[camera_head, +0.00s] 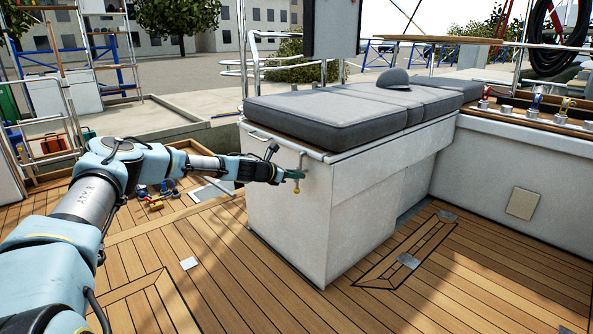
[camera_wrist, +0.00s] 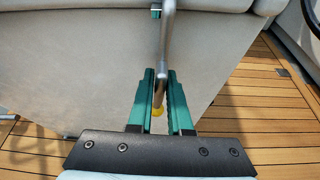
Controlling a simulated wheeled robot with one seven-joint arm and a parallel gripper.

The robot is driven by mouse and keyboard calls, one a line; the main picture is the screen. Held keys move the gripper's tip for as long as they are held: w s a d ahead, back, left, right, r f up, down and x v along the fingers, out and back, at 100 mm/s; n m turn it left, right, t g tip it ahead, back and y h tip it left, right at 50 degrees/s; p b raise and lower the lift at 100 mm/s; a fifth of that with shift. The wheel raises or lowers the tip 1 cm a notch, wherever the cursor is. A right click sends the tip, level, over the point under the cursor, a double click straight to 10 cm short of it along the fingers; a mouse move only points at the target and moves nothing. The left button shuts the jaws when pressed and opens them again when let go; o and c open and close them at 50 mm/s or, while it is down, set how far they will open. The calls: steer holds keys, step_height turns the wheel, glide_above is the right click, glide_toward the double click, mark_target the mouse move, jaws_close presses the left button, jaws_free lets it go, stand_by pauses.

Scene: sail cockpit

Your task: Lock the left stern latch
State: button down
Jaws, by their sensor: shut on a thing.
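The latch (camera_head: 301,160) is at the near left corner of the white bench box, just under the rail below the cushion. It looks like a thin grey metal arm hanging down with a yellow tip. My gripper (camera_head: 292,175) reaches it from the left. In the wrist view the grey latch arm (camera_wrist: 167,45) comes down from the top between the two green fingers of my gripper (camera_wrist: 166,85). The fingers are shut on its lower, brownish part, and the yellow tip shows between them. The fingers partly hide this lower end. I cannot tell whether the latch is locked.
The white bench box (camera_head: 285,225) carries grey cushions (camera_head: 330,112) with a grey cap (camera_head: 394,79). A silver rail (camera_head: 283,143) runs below the cushion. Tools (camera_head: 158,195) lie in a wooden tray behind my arm.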

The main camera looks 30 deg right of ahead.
steer(key=shift+f+n+p, duration=0.1)
steer(key=shift+n+p, duration=0.2)
stand_by(0.4)
steer(key=c, duration=0.9)
jaws_free()
steer(key=p+v, duration=0.1)
steer(key=v, duration=1)
steer(key=shift+w+p, duration=0.2)
steer(key=shift+p, duration=0.1)
